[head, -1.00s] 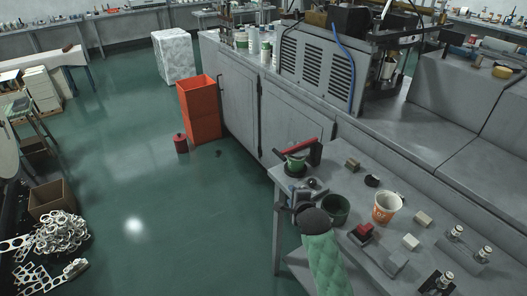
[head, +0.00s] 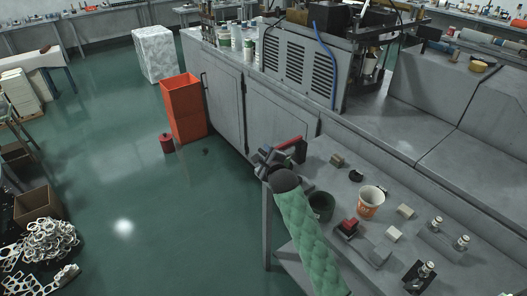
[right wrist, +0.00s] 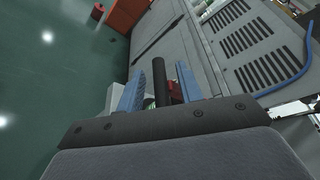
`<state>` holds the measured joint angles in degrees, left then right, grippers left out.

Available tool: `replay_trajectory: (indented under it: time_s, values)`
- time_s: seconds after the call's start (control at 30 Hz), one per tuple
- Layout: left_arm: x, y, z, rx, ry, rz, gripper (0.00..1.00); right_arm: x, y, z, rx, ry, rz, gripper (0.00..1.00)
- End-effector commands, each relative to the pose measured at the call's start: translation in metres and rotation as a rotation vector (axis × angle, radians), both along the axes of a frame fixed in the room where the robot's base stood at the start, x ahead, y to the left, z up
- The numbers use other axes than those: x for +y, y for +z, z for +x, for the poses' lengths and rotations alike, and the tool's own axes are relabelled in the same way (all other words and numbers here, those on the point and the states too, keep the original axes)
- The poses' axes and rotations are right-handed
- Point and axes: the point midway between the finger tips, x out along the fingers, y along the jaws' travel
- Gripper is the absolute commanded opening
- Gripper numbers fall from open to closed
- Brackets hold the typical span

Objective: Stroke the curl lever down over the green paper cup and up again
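The curl lever (head: 291,142) shows as a red bar at the near table's far left corner, by a dark upright post. My right gripper (head: 268,156) is at the lever's left end and hides the green paper cup in the head view. In the right wrist view, my right gripper (right wrist: 163,75) has its two blue fingers apart. A black bar-like grip (right wrist: 161,82) stands between them with gaps at its sides, and a red part (right wrist: 174,88) shows behind it. I cannot clearly make out the cup there. My left gripper is out of view.
On the near table are an orange and white cup (head: 370,203), a dark green container (head: 321,206), a red-topped block (head: 348,227) and several small blocks. A grey cabinet (head: 275,108) stands behind. An orange bin (head: 184,108) is on the open floor.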

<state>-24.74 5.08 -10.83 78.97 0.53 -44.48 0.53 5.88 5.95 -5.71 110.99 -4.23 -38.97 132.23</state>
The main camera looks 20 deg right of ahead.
Motion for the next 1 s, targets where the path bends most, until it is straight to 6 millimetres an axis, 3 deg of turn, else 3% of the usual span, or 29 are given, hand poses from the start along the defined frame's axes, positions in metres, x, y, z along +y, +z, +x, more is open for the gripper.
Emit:
replay_trajectory:
  time_s: [0.2,0.47,0.67,1.0]
  values:
    - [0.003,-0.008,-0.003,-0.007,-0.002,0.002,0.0,0.0,-0.003,0.011,0.001,0.0,-0.001,0.36]
    - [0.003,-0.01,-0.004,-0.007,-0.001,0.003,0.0,0.0,-0.004,0.012,0.001,0.0,-0.001,0.36]
    - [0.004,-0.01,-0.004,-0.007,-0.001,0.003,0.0,0.001,-0.004,0.012,0.002,0.0,-0.001,0.0]
    - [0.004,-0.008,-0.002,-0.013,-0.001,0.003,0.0,0.001,-0.004,0.017,0.012,0.0,0.015,0.0]
